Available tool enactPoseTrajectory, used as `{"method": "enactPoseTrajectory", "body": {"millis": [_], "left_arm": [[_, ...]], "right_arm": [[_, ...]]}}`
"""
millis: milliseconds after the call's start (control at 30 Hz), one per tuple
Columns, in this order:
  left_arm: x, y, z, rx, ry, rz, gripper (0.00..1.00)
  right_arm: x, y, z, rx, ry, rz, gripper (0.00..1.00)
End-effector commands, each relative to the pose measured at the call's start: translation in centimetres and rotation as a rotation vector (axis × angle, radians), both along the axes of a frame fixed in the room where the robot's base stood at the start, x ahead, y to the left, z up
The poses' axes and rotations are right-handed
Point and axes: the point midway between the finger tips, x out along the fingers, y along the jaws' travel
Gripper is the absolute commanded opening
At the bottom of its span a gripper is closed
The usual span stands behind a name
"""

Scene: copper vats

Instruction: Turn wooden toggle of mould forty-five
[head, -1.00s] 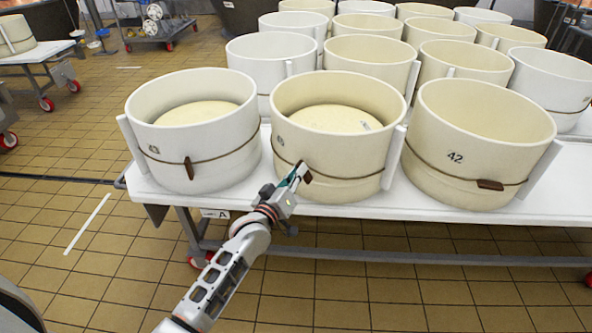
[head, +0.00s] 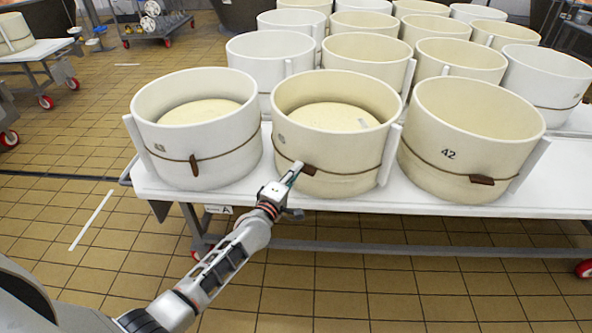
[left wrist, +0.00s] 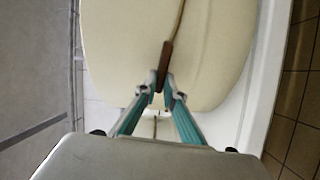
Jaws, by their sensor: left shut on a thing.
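The middle front mould (head: 335,115) is a cream round tub with a cord around it; its number is too small to read. Its brown wooden toggle (head: 310,170) sits on the cord at the front and lies near level, slightly tilted. My left gripper (head: 297,169) reaches up from below and is shut on the toggle at its left end. In the left wrist view the toggle (left wrist: 166,58) stands out between the fingertips (left wrist: 161,86), with the cord running on beyond it. My right gripper is not in view.
A mould with an upright toggle (head: 194,163) stands to the left. Mould 42 (head: 448,170) with a near-level toggle (head: 482,180) stands to the right. Several more moulds fill the white table (head: 240,198) behind. The tiled floor in front is clear.

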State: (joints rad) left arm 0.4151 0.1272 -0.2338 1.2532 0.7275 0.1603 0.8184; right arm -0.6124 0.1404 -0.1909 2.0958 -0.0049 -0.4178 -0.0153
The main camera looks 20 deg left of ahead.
Motion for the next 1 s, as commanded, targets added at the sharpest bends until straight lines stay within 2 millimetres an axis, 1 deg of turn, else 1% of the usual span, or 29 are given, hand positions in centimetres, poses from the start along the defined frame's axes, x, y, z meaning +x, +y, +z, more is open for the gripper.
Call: {"method": "enactPoseTrajectory", "body": {"millis": [300,533,833,900,933,1000], "left_arm": [[-0.01,0.01,-0.28,-0.117,0.013,0.0,0.0],[0.0,-0.02,-0.31,-0.14,0.016,-0.001,0.0],[0.0,-0.03,-0.3,-0.141,0.016,-0.001,0.0],[0.0,-0.04,-0.3,-0.141,0.016,-0.001,0.22],[0.0,-0.04,-0.3,-0.141,0.016,-0.001,0.26],[0.0,-0.04,-0.29,-0.14,0.016,-0.001,0.26]], "right_arm": [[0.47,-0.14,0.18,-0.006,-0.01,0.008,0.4],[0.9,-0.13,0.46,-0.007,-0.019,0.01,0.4],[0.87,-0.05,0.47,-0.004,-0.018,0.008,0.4],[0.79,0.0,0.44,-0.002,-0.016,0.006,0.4],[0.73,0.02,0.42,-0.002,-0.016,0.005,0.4],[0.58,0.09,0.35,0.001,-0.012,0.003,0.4]]}}
